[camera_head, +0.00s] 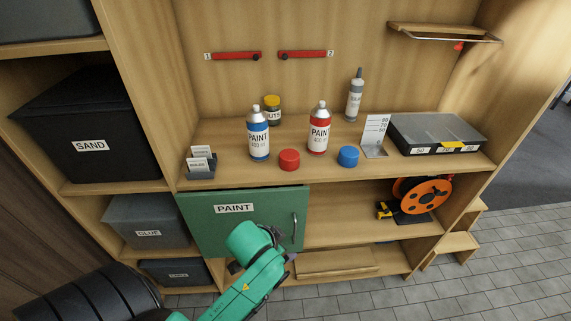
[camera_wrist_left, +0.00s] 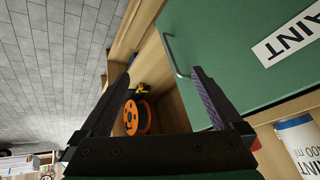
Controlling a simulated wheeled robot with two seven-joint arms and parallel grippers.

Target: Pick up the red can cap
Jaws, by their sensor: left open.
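The red can cap (camera_head: 289,160) sits on the bench top near its front edge, between the blue paint can (camera_head: 258,135) and the red paint can (camera_head: 320,130). A small red patch at the right of the left wrist view may be this cap, mostly hidden by my finger. My left gripper (camera_head: 281,245) is low in front of the green PAINT door, below the bench top and apart from the cap. In the left wrist view its two fingers (camera_wrist_left: 161,73) are spread and hold nothing. The door handle (camera_wrist_left: 175,55) shows between them. My right gripper is not in view.
A blue cap (camera_head: 348,156) stands right of the red cap. The green door (camera_head: 225,232) with its handle (camera_head: 294,228) lies behind my left arm. A card holder (camera_head: 201,168) stands at left, and a grey-lidded case (camera_head: 436,134) at right. An orange reel (camera_head: 422,192) is below.

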